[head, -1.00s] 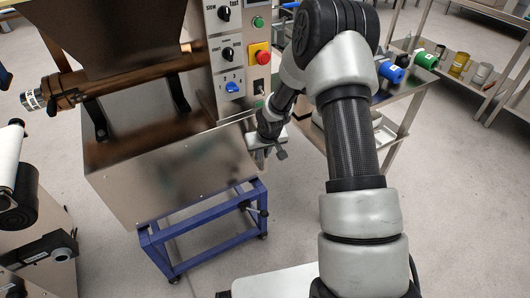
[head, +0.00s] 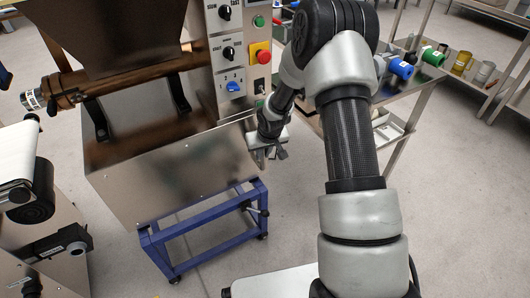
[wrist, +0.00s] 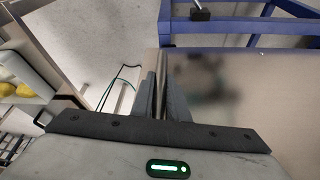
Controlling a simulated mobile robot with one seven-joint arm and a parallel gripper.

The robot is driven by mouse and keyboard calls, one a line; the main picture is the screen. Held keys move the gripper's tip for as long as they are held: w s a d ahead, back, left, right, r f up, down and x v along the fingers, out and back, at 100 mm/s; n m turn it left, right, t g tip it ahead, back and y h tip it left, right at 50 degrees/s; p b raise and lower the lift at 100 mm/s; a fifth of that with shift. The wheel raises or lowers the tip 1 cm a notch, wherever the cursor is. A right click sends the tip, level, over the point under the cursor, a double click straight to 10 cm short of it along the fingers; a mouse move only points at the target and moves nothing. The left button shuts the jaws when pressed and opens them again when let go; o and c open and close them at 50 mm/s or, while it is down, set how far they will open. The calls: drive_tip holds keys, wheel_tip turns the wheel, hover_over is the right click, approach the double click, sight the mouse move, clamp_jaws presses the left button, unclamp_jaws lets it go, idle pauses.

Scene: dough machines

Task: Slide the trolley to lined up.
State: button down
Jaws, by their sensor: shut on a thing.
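The trolley (head: 200,232) is a blue metal frame on castors that carries a steel dough machine (head: 170,170) with a dark hopper and a control panel. My gripper (head: 263,157) is at the right edge of the machine body in the head view. In the wrist view, my gripper (wrist: 163,88) is shut on a thin upright steel edge of the machine. The blue frame (wrist: 235,26) also shows there at the top right. The fingertips are partly hidden in the head view.
A conveyor machine (head: 40,225) with a white belt stands close to the left of the trolley. A steel table (head: 425,78) with blue and green containers stands behind my arm, and shelving (head: 475,75) lies farther right. Bare floor (head: 460,210) is open at the right.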

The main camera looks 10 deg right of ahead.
drive_tip(key=c, duration=1.7)
unclamp_jaws()
drive_tip(key=shift+a, duration=0.1)
drive_tip(key=shift+s+a, duration=0.1)
drive_tip(key=shift+a, duration=0.1)
drive_tip(key=shift+r, duration=0.15)
drive_tip(key=p+v, duration=0.4)
drive_tip(key=v, duration=1.3)
drive_tip(key=shift+d+p, duration=0.1)
drive_tip(key=shift+p, duration=0.2)
